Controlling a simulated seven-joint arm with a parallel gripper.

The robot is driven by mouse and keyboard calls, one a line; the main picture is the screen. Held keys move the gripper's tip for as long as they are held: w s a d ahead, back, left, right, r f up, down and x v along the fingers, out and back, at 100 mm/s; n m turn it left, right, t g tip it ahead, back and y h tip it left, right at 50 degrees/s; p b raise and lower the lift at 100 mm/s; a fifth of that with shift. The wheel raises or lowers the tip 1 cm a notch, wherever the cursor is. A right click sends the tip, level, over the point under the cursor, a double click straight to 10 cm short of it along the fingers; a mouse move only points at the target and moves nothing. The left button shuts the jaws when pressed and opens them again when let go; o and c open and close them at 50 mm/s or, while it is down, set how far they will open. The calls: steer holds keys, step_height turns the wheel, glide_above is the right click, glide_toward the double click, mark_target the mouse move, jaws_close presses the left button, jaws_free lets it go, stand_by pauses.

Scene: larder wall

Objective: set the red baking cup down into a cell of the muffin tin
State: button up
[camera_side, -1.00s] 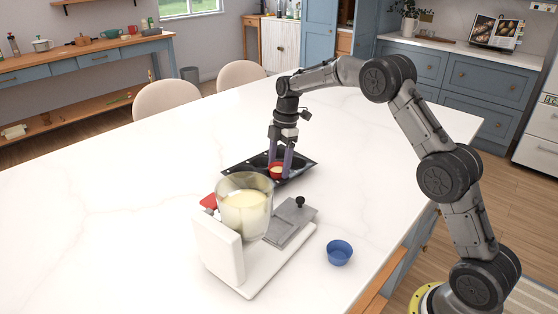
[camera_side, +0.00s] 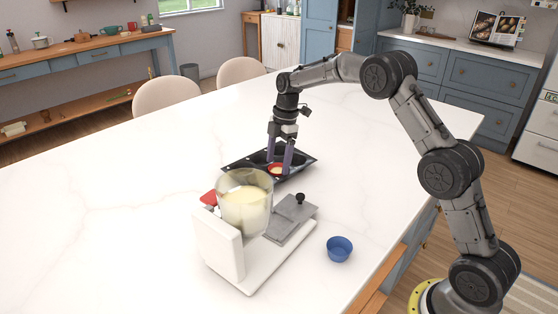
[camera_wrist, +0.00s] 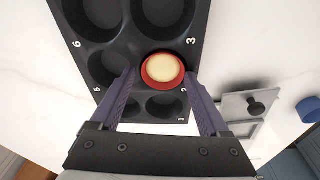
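The red baking cup (camera_wrist: 148,80), with pale filling in it, sits in the middle right cell of the dark muffin tin (camera_wrist: 200,25), by the label 2 in the wrist view. In the side view the cup (camera_side: 275,174) shows mostly as a red rim sunk in the tin (camera_side: 306,161). My gripper (camera_wrist: 162,72) points down, one finger on each side of the cup. The fingers are spread, with a narrow gap to the cup on each side in the wrist view. My gripper (camera_side: 279,172) is low over the tin in the side view. The other cells in the wrist view look empty.
A white kitchen scale (camera_side: 222,248) holding a glass bowl of pale batter (camera_side: 245,208) stands in front of the tin. A grey plate with a black knob (camera_side: 290,222) and a blue cup (camera_side: 339,250) are nearby. The left of the counter is clear.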

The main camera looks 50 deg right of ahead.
steer(key=shift+o, duration=1.3)
steer(key=shift+s+f, duration=0.2)
steer(key=shift+f, duration=0.25)
steer(key=shift+s+f, duration=0.2)
steer(key=shift+f, duration=0.25)
step_height(320, 180, up, 15)
steer(key=d, duration=0.2)
steer(key=s+a+r+t, duration=0.1)
steer(key=s+a+r, duration=0.15)
steer(key=r, duration=0.35)
steer(key=s+a+r+t, duration=0.1)
steer(key=s+a+r, duration=0.1)
steer(key=s+r, duration=0.3)
steer(key=s+a+r+m+t, duration=0.1)
steer(key=s+a+r, duration=0.1)
steer(key=s, duration=0.4)
steer(key=s+a+r+m, duration=0.1)
steer(key=s+a+r, duration=0.15)
steer(key=s, duration=0.35)
steer(key=s+a+f+m+t+h, duration=0.15)
steer(key=s+f+m, duration=0.35)
steer(key=s, duration=0.7)
steer(key=s+d+f+m, duration=0.1)
steer(key=s+f+m, duration=0.4)
steer(key=f+m, duration=0.3)
step_height(320, 180, down, 3)
steer(key=shift+s+r+m, duration=0.15)
steer(key=shift+s+m, duration=0.2)
steer(key=shift+m, duration=0.05)
